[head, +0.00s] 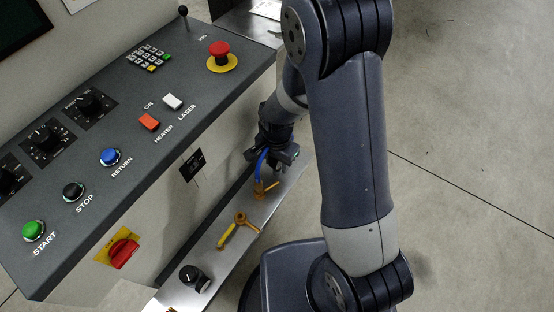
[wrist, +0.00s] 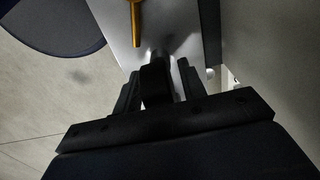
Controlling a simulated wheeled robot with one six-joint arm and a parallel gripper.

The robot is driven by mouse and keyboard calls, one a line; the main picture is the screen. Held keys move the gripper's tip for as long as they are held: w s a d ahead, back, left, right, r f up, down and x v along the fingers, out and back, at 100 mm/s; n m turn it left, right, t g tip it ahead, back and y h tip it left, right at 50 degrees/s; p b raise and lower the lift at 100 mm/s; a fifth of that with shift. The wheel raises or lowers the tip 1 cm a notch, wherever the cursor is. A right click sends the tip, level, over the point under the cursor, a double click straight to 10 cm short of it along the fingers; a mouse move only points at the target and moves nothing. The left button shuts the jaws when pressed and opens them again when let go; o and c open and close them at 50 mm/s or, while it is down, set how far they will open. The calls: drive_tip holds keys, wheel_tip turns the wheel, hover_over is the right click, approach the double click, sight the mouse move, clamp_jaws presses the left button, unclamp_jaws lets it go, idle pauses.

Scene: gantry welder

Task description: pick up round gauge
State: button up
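A short black round thing with a white mark on its face (head: 194,278) stands at the near end of the narrow metal shelf; it looks like the round gauge, though it is too small to be sure. My gripper (head: 277,176) is low over the far part of the shelf, well away from it. In the wrist view the two fingers of my gripper (wrist: 160,82) stand apart. A dark shape lies between them, and I cannot tell what it is. The round thing is not seen in the wrist view.
The metal shelf (head: 208,262) holds a yellow tool (head: 238,230) and an orange tool with a blue part (head: 262,178) close by my gripper. The control panel (head: 130,120) with buttons and knobs rises along the left. Open floor (head: 470,150) lies to the right.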

clamp_jaws()
drive_tip(key=shift+r, duration=0.15)
wheel_tip(320, 180, up, 30)
drive_tip(key=p, duration=0.6)
idle(0.6)
